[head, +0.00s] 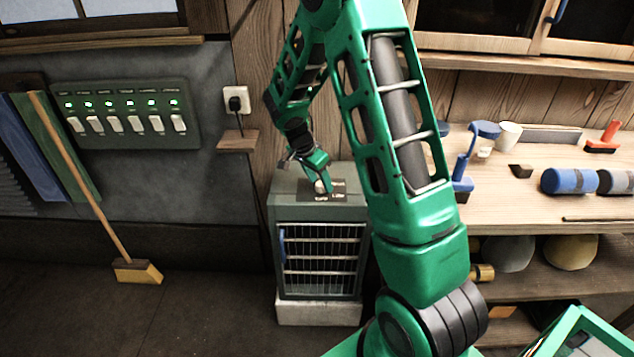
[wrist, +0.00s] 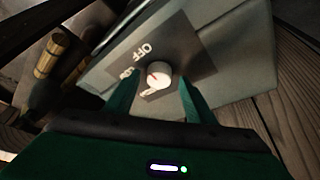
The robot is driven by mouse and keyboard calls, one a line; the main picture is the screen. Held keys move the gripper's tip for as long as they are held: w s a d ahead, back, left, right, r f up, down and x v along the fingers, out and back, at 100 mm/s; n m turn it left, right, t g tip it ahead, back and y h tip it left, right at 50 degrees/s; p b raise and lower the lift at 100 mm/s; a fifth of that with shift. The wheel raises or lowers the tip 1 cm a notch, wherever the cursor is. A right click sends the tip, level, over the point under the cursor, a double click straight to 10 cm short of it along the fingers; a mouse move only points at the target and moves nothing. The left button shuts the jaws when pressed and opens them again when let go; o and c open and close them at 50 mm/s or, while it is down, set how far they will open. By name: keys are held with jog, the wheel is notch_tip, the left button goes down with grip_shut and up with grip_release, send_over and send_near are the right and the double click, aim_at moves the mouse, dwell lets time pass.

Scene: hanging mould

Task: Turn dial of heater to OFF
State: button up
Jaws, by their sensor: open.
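The heater (head: 318,199) is a grey box with a barred front, standing on a pale block against the wall. Its round white dial (wrist: 159,75) sits on a dark label plate on top. The wrist view shows "OFF" at the dial's upper left and partly hidden lettering left of and below it. My green gripper (wrist: 158,82) is open, with one finger on each side of the dial. It also shows over the heater top in the head view (head: 319,184). Contact is unclear.
A workbench (head: 520,208) with mugs, a blue roll and tools stands at the right. A switch panel (head: 124,114) and a wall socket (head: 237,99) above a small shelf (head: 238,141) are left. A broom (head: 137,271) leans there; the floor between is clear.

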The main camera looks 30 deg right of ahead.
jog(key=v, duration=1)
jog(key=shift+a, duration=0.2)
jog(key=shift+w+r, duration=0.1)
jog(key=shift+r, duration=0.05)
jog(key=s+d+r+n+g+y, duration=0.1)
jog(key=s+r+n, duration=0.25)
jog(key=s, duration=0.95)
jog(key=s+d+r+n+y, duration=0.2)
jog(key=s+r+n, duration=0.15)
jog(key=s, duration=0.95)
jog(key=s+a+n+y, duration=0.1)
jog(key=s+a+n, duration=0.1)
jog(key=s, duration=0.7)
jog(key=shift+s+a+n+y, duration=0.25)
jog(key=shift+a+n+y, duration=0.05)
jog(key=shift+a, duration=0.55)
jog(key=shift+r, duration=0.15)
